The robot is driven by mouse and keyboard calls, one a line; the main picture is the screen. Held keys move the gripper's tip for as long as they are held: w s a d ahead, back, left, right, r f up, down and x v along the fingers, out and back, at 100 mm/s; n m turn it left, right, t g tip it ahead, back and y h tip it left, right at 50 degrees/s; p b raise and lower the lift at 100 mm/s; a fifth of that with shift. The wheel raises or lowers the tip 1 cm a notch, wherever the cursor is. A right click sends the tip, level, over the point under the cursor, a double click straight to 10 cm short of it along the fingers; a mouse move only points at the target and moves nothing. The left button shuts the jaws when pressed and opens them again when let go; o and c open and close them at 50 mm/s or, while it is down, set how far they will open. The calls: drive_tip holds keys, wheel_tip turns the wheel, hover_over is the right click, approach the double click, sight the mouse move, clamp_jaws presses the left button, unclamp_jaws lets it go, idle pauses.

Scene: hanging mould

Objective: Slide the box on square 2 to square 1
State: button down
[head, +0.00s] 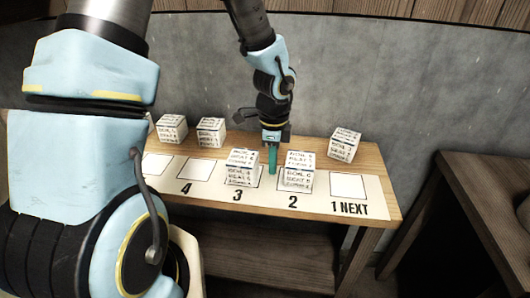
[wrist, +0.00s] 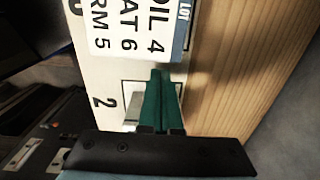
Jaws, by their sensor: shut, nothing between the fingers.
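The box on square 2 (head: 300,172) is white with dark printed lettering and stands upright over the square in the head view. Square 1 (head: 348,186) is empty, a white outlined patch to its right. My gripper (head: 272,171) is shut and empty, pointing down between the boxes on squares 3 and 2, close to the left side of the box on square 2. I cannot tell if they touch. In the wrist view the green fingers (wrist: 160,78) are together over the outline near the printed 2 (wrist: 104,103); the box on square 2 is not clearly visible there.
A box on square 3 (head: 241,168) stands left of my gripper. Other boxes stand behind the row, one at the right (head: 345,145) and two at the left (head: 172,130) (head: 211,132). Square 4 (head: 194,169) is empty. A dark wooden table (head: 490,200) is at the right.

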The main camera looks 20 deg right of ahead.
drive_tip(key=shift+s+d, duration=0.25)
drive_tip(key=shift+d, duration=0.2)
drive_tip(key=shift+s+d, duration=0.2)
drive_tip(key=shift+d, duration=0.25)
drive_tip(key=s+d, duration=0.2)
drive_tip(key=d, duration=0.2)
drive_tip(key=s+d, duration=0.2)
drive_tip(key=d, duration=0.1)
drive_tip(key=s+d, duration=0.2)
drive_tip(key=d, duration=0.2)
drive_tip(key=shift+d, duration=0.3)
